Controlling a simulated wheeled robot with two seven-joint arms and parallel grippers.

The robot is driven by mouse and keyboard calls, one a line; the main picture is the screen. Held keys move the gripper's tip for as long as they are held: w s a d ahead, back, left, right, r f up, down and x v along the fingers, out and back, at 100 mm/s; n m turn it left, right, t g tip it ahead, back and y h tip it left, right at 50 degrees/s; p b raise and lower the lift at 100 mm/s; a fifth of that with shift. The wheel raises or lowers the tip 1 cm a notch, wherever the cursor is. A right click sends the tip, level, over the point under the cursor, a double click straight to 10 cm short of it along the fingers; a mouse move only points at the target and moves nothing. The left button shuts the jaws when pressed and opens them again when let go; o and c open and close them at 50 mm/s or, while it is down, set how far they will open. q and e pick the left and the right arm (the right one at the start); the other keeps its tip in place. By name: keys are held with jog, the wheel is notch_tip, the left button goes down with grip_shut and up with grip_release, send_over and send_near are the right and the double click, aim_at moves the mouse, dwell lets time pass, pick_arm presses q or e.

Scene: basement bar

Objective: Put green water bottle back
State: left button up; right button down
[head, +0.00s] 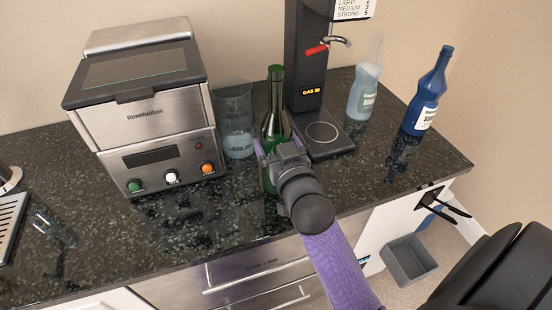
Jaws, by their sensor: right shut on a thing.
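The green bottle (275,108) is upright at the middle of the dark counter, between a clear glass pitcher and a black dispenser. My right gripper (272,158) is shut around its lower body, with purple fingers on either side. The gripper and wrist hide much of the bottle's lower part, so I cannot tell whether its base touches the counter. My left gripper is not in view.
The clear pitcher (235,120) stands close left of the bottle, beside a steel machine (150,135). The black dispenser (305,60) is close right. A pale bottle (364,92) and a blue bottle (426,95) stand farther right. The front left counter (100,240) is mostly clear.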

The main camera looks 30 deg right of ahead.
jog(key=shift+f, duration=0.8)
grip_release()
jog(key=p+v, duration=0.1)
jog(key=v, duration=1.1)
